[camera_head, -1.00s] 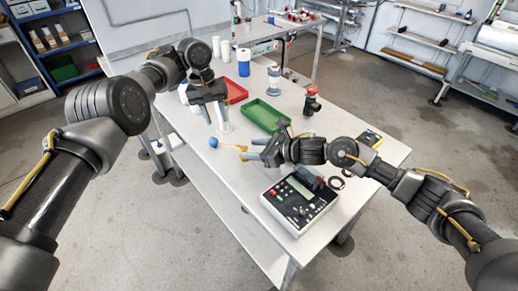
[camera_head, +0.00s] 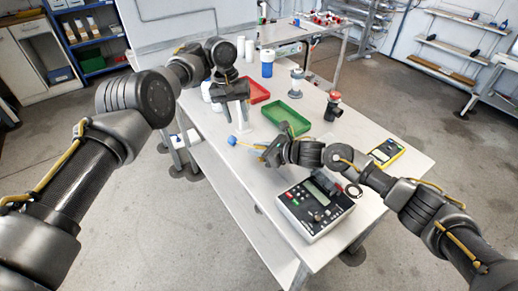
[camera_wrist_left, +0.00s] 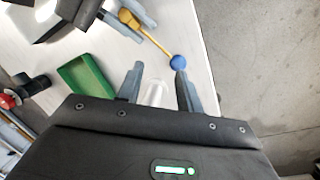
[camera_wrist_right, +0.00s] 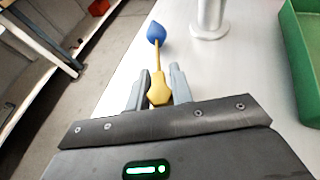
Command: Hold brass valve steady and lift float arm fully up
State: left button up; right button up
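The brass valve (camera_wrist_right: 159,92) is between the fingers of my right gripper (camera_wrist_right: 161,85), which looks shut on it. A thin yellow float arm (camera_wrist_right: 157,56) runs out from the valve to a blue ball (camera_wrist_right: 157,32). The ball also shows in the head view (camera_head: 232,140) and the left wrist view (camera_wrist_left: 179,62). My left gripper (camera_head: 236,108) is open, above the table to the far side of the ball. In the left wrist view its fingers (camera_wrist_left: 158,84) are apart, with the ball just beyond one tip, not held. In the head view my right gripper (camera_head: 266,152) hides most of the valve.
A white cylinder (camera_head: 243,119) stands below my left gripper. A green tray (camera_head: 287,118), a red tray (camera_head: 257,90), a red-capped fitting (camera_head: 333,104) and a blue-capped bottle (camera_head: 267,66) stand behind. A control box (camera_head: 314,207) and a yellow meter (camera_head: 385,152) are at the right.

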grip_shut()
pick_arm(q)
jog(key=shift+o, duration=1.1)
jog(key=n, duration=0.1)
jog(key=w+a+f+n+y, duration=0.1)
jog(key=n, duration=0.1)
jog(key=w+a+f+n, duration=0.1)
jog(key=shift+w+a+n+t+y, duration=0.15)
jog(key=shift+w+n+t+y, duration=0.05)
jog(key=shift+n+t+y, duration=0.2)
jog(key=shift+n, duration=0.9)
jog(key=shift+s+d+n+y, duration=0.25)
jog(key=shift+d+n+y, duration=0.05)
jog(key=shift+n, duration=0.6)
jog(key=s+d+n, duration=0.3)
jog(key=shift+d+n, duration=0.25)
jog(key=shift+n, duration=0.15)
jog(key=shift+f, duration=4.75)
